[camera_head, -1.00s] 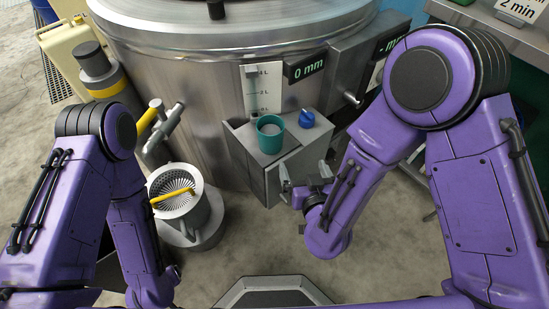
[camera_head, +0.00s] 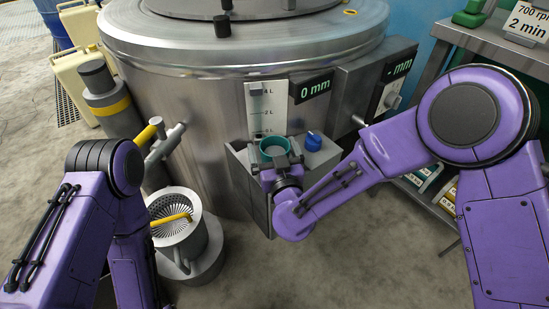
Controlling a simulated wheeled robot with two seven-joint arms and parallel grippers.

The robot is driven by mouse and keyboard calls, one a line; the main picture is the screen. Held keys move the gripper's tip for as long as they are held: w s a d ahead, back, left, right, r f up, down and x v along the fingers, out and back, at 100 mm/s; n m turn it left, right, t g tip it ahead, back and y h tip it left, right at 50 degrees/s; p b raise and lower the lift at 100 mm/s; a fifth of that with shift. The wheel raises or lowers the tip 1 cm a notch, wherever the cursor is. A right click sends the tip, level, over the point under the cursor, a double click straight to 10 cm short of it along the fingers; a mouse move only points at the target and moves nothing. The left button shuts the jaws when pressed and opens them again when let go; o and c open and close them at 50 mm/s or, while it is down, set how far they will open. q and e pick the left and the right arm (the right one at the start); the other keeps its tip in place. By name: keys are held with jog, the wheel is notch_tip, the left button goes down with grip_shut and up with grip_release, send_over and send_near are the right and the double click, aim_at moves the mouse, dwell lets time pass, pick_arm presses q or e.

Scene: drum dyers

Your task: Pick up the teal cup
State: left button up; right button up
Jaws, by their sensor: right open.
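The teal cup (camera_head: 273,147) stands upright on the grey box shelf on the front of the steel drum. Its rim and upper part show; its lower front is hidden by my right gripper. My right gripper (camera_head: 275,162) is open, with its two fingers on either side of the cup's near side. I cannot tell whether the fingers touch the cup. My left arm (camera_head: 100,200) comes in from the left, and its gripper is out of the picture.
The grey box (camera_head: 322,158) also carries a blue knob (camera_head: 313,141) just right of the cup. The steel drum (camera_head: 190,110) rises behind. A metal shelf (camera_head: 480,40) is at the right.

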jog(key=c, duration=1)
